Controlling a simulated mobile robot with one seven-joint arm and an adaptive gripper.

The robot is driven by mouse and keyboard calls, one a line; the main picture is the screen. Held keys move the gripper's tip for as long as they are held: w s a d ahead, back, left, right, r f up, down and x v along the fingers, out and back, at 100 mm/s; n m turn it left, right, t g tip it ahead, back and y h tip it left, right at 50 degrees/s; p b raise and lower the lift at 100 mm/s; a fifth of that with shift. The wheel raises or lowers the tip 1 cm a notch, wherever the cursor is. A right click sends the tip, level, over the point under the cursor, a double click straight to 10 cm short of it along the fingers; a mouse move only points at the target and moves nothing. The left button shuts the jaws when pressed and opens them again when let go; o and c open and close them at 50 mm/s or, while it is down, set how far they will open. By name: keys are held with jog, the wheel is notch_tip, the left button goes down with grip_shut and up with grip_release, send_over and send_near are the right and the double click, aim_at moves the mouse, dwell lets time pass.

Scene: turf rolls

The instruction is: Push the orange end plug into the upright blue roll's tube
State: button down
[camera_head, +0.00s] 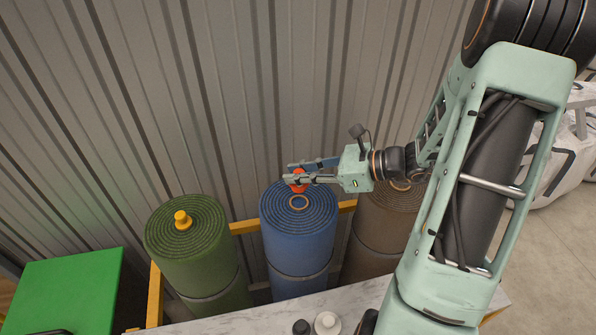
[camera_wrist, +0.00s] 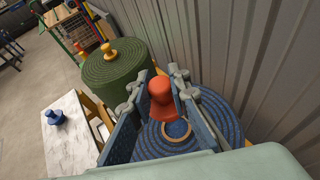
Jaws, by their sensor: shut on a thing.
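The orange end plug (camera_head: 299,187) is held between the fingers of my gripper (camera_head: 292,172), which is shut on it. It also shows in the wrist view (camera_wrist: 162,98), with its rounded knob up. The blue roll (camera_head: 300,242) stands upright below the gripper, and its top also shows in the wrist view (camera_wrist: 215,112). Its tube (camera_head: 298,202) is a tan ring at the centre of the spiral top, open and empty. The exact height gap cannot be told.
A green roll (camera_head: 195,255) with a yellow plug (camera_head: 182,219) stands left; a brown roll (camera_head: 380,235) stands right, partly behind my arm. A yellow rail (camera_head: 155,295) frames them. The corrugated wall (camera_head: 230,100) is close behind. A marble top (camera_head: 270,319) with small plugs lies in front.

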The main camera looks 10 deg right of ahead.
aim_at(306, 185)
jog(key=shift+f+b, duration=1.35)
jog(key=shift+f, duration=0.75)
jog(key=shift+f+b, duration=1.25)
jog(key=shift+f, duration=0.4)
jog(key=c, duration=1.7)
grip_release()
jog(key=shift+c, duration=0.2)
jog(key=v, duration=1.2)
